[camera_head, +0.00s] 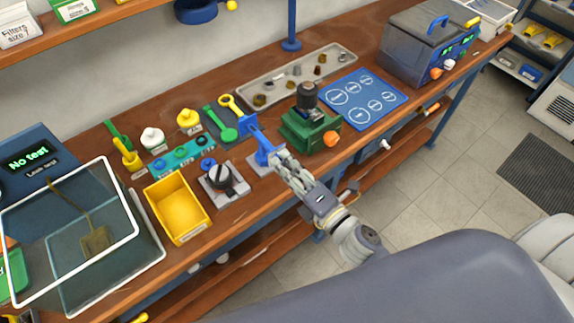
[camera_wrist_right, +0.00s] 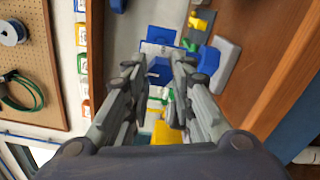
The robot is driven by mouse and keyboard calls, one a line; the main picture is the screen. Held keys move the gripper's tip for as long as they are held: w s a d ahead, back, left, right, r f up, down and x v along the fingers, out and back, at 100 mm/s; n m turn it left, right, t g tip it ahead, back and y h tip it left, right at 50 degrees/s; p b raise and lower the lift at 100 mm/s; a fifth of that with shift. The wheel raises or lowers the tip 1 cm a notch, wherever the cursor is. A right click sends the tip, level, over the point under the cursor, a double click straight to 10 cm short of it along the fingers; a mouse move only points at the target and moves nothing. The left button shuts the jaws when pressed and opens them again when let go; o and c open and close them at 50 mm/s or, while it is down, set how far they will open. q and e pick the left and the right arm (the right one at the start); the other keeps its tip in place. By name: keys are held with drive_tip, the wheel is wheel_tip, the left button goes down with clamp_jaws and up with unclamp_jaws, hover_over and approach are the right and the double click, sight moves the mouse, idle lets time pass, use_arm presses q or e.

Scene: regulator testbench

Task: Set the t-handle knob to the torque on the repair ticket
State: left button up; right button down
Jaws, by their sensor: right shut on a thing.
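My right gripper (camera_head: 277,158) reaches over the bench front to a blue fixture (camera_head: 254,134) on a grey base plate and is shut on its blue part. The wrist view shows the blue part (camera_wrist_right: 160,70) between the two fingers (camera_wrist_right: 155,78), which hide some of it. Left of it, a black knob (camera_head: 221,176) stands on a light square base, apart from the gripper. I cannot tell for sure which part is the t-handle knob. No scale marks or repair ticket can be read here. My left gripper is not in view.
A yellow bin (camera_head: 176,208) and a clear tank (camera_head: 75,235) stand to the left. A green fixture with a black top (camera_head: 310,134) stands close right of the gripper. A blue mat (camera_head: 363,98), a parts tray (camera_head: 263,96) and a grey machine (camera_head: 420,48) lie farther right.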

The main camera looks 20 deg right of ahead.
drive_tip(key=c, duration=1.4)
unclamp_jaws()
drive_tip(key=shift+o, duration=0.2)
drive_tip(key=v, duration=1.2)
drive_tip(key=s+d+f+m+g+h+b, duration=0.1)
drive_tip(key=s+f+m+g+h, duration=0.4)
drive_tip(key=f, duration=1.2)
drive_tip(key=d+f+m+g, duration=0.2)
drive_tip(key=f+m, duration=0.7)
drive_tip(key=f, duration=0.9)
drive_tip(key=s+d+f+m+g, duration=0.1)
drive_tip(key=s+f+m+g, duration=0.3)
drive_tip(key=s+f, duration=0.5)
drive_tip(key=s+d+f+m+g+h+b, duration=0.1)
drive_tip(key=s+f+m+g, duration=0.3)
drive_tip(key=s+f, duration=0.5)
drive_tip(key=s+d+g, duration=0.1)
drive_tip(key=s, duration=0.1)
drive_tip(key=shift+s+f+m, duration=0.3)
drive_tip(key=shift+s+f, duration=0.05)
drive_tip(key=shift+s, duration=0.05)
